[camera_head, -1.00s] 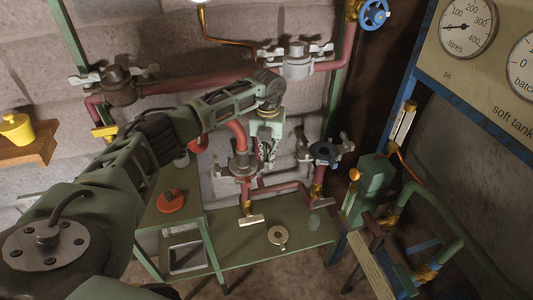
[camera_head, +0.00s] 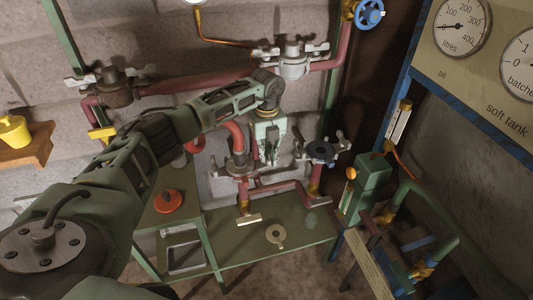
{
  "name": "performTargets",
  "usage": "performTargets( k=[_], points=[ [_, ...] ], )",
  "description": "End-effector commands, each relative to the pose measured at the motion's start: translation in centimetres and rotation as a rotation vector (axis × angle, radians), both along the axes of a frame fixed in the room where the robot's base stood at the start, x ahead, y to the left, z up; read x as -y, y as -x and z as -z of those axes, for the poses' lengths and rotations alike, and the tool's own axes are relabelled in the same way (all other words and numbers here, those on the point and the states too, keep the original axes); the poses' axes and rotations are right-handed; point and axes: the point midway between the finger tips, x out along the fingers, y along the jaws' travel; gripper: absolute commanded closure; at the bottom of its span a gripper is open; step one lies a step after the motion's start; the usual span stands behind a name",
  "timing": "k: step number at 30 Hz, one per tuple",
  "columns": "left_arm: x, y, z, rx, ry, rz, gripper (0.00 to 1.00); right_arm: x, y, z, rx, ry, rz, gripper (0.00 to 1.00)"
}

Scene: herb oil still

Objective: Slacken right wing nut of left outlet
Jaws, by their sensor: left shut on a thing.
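The left outlet (camera_head: 238,168) is a grey flanged fitting at the end of a curved red pipe, low on the wall. Its left wing nut (camera_head: 217,170) shows clear of my arm. My left gripper (camera_head: 270,158) points down at the outlet's right side, with its fingers shut on the right wing nut. That nut is mostly hidden by the fingers, so its exact angle cannot be told. My right gripper is out of view.
The right outlet (camera_head: 321,152), dark with wing nuts, stands close to the right of my gripper. Above are a dark fitting (camera_head: 116,88) and a grey fitting (camera_head: 295,60). A green bench (camera_head: 235,252) lies below, with a ring (camera_head: 276,235) on it. A green pump (camera_head: 372,178) stands right.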

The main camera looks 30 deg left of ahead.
Motion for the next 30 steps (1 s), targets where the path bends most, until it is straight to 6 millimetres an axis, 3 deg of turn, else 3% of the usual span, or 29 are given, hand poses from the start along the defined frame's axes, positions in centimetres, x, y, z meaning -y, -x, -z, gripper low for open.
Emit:
performTargets(
  k=[8,9,15,25,30],
  points=[
    [-0.1,-0.1,-0.1,0.003,0.0,-0.007,1.0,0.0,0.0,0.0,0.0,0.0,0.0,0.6],
    [-0.1,-0.1,-0.1,0.003,0.0,-0.007,0.86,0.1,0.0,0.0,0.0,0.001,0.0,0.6],
    [0.0,0.0,0.0,0.001,0.0,-0.004,0.71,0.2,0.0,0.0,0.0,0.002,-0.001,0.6],
    [0.0,0.0,-0.3,0.001,0.0,-0.002,0.71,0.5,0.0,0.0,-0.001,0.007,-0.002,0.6],
    [0.0,-0.1,-2.6,0.004,0.001,-0.001,0.71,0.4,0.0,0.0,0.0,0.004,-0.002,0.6]
  ],
)
